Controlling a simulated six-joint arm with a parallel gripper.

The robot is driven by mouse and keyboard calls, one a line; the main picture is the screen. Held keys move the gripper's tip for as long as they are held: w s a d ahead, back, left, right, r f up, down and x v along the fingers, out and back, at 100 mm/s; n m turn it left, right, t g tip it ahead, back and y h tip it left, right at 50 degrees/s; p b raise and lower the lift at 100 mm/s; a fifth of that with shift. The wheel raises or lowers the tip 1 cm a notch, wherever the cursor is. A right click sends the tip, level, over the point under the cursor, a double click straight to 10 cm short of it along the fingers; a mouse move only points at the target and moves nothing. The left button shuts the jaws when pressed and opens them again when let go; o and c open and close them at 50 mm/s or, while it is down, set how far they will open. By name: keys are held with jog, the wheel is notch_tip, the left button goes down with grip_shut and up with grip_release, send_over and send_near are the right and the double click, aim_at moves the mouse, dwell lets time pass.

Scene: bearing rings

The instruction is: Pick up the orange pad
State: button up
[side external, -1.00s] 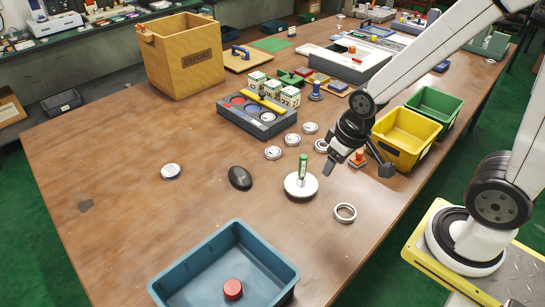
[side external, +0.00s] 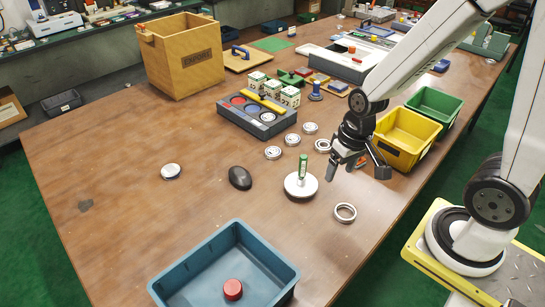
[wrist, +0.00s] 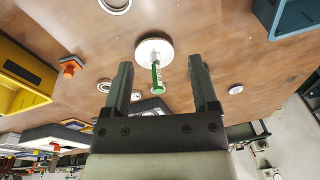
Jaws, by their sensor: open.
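The orange pad (side external: 360,161) is a small orange block with a raised grip. It stands on the brown table in front of the yellow bin and is partly hidden behind my gripper in the side view. In the wrist view the orange pad (wrist: 70,68) lies left of my fingers, outside the gap between them. My gripper (side external: 358,176) is open and empty, pointing down above the table. In the wrist view my gripper (wrist: 161,62) has nothing between its fingers. Its height above the table is hard to tell.
A white round base with a green-labelled stick (side external: 301,184) stands left of my gripper. A metal ring (side external: 345,213) lies in front. The yellow bin (side external: 404,140) and green bin (side external: 434,106) stand behind right. A blue tray (side external: 190,265) holds a red disc.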

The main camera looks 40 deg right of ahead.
jog(key=w+d+f+m+t, duration=0.2)
jog(key=d+m, duration=0.4)
jog(key=m, duration=0.4)
jog(key=w+d+f+m+t+y, duration=0.1)
jog(key=d+f+m+t, duration=0.4)
jog(key=m, duration=0.5)
jog(key=w+d+f+m+t+y, duration=0.1)
jog(key=d+f+m+t, duration=0.3)
jog(key=m, duration=0.6)
jog(key=shift+w+d+f, duration=0.3)
jog(key=shift+w+d, duration=0.15)
jog(key=shift+d, duration=0.25)
jog(key=shift+w+d+f, duration=0.3)
jog(key=shift+w+d, duration=0.1)
jog(key=shift+d, duration=0.3)
jog(key=s+d+f+m+h, duration=0.1)
jog(key=d, duration=0.1)
jog(key=d+f+m+h, duration=0.1)
jog(key=d+m+h, duration=0.1)
jog(key=s+d+f+m+t+h, duration=0.1)
jog(key=d+m, duration=0.1)
jog(key=shift+s+d, duration=0.35)
jog(key=shift+s+d+f+m+h, duration=0.15)
jog(key=shift+s+d+m+h, duration=0.15)
jog(key=shift+d+h, duration=0.25)
jog(key=shift+x, duration=1.3)
